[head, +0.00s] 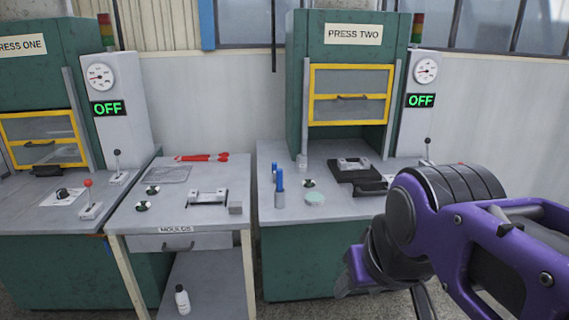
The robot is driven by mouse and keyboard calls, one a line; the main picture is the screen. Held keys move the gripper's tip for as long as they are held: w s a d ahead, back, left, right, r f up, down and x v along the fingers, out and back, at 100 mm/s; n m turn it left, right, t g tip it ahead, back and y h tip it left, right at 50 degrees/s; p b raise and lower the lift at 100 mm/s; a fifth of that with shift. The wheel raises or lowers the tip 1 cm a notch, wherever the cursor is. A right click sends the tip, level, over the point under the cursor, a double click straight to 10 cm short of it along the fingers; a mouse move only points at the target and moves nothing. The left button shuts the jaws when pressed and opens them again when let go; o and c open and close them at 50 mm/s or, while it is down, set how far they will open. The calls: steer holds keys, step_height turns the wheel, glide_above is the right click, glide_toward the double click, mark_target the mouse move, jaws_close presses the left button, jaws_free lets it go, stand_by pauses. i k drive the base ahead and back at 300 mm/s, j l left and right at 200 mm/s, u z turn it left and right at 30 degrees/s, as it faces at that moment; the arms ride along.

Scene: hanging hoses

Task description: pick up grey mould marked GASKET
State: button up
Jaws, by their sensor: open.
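The lettering on the moulds is too small to read, so I cannot tell which is marked GASKET. A grey metal mould (207,198) with a raised frame-like shape lies on the moulds table (175,217), near its front right. A small plain grey block (235,208) sits beside it. Another grey mould (353,163) rests on a dark plate in front of PRESS TWO. My gripper (388,289) hangs at the lower right, beneath my purple arm, in front of the PRESS TWO bench and apart from the moulds. It is open; its tips are partly hidden or cut off.
Red-handled tools (203,157), a mesh sheet (168,174) and round knobs share the moulds table. A white bottle (182,300) stands on its lower shelf.

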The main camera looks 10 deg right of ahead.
mark_target(364, 162)
steer(key=i+l, duration=0.1)
steer(key=i, duration=0.3)
steer(key=i+z, duration=0.6)
steer(key=i+j, duration=0.05)
steer(key=i, duration=0.05)
